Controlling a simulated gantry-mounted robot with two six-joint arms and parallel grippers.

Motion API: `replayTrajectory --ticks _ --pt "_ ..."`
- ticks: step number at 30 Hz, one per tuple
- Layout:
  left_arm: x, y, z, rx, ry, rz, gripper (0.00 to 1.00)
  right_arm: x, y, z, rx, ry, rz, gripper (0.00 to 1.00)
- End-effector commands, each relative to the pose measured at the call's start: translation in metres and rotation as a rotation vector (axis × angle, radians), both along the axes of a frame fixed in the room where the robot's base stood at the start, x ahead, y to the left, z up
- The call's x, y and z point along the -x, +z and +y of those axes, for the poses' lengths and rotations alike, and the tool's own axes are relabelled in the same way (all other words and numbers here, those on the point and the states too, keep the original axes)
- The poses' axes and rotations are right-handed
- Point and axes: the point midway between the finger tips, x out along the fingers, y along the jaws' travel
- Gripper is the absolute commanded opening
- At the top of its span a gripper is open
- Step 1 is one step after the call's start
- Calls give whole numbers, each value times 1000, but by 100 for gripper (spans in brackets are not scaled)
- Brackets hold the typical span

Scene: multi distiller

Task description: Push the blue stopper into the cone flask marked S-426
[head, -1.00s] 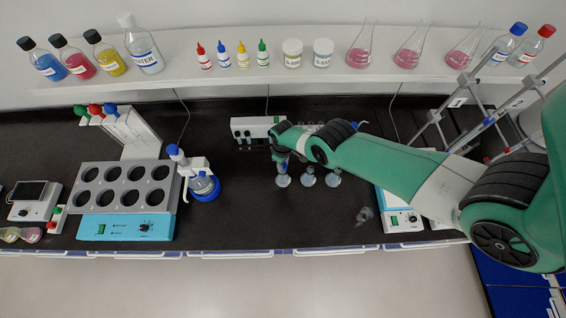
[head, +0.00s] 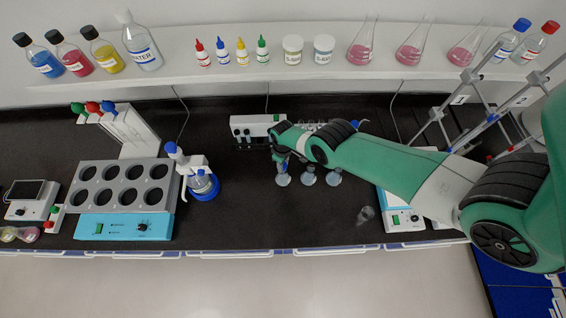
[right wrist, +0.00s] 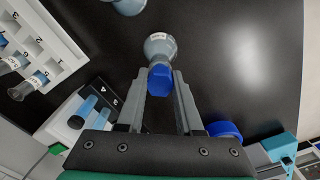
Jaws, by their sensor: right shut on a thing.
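The blue stopper (right wrist: 160,84) is between the fingertips of my right gripper (right wrist: 161,78), which is shut on it. A small cone flask (right wrist: 160,46) with a white label is right beyond the stopper; its label is too small to read surely. The stopper hides the flask's mouth, so I cannot tell how deep it sits. In the head view my right gripper (head: 282,158) is directly above the leftmost flask (head: 283,180) of a row of three. The other two flasks (head: 308,179) (head: 333,177) stand to its right. My left gripper is not in view.
A wash bottle (head: 202,184) in a blue ring and a heating block (head: 122,186) stand to the left. A white device (head: 254,127) is behind the gripper. A small clear vessel (head: 365,215) lies near a balance-like device (head: 402,220). The bench front middle is clear.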

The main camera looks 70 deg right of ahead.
Motion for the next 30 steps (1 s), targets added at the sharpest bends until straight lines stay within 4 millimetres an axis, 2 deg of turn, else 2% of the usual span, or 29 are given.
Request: replayTrajectory --ticks 9,10,15,24,26,30 --pt "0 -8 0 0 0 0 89 0 -8 0 0 0 0 0" --pt "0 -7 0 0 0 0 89 0 -7 0 0 0 0 38" --pt "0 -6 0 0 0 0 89 0 -6 0 0 0 0 69" --pt "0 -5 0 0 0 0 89 1 -5 0 0 0 1 70" --pt "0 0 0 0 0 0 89 0 0 0 0 0 1 70" --pt "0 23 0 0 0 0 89 0 23 0 0 0 0 70"
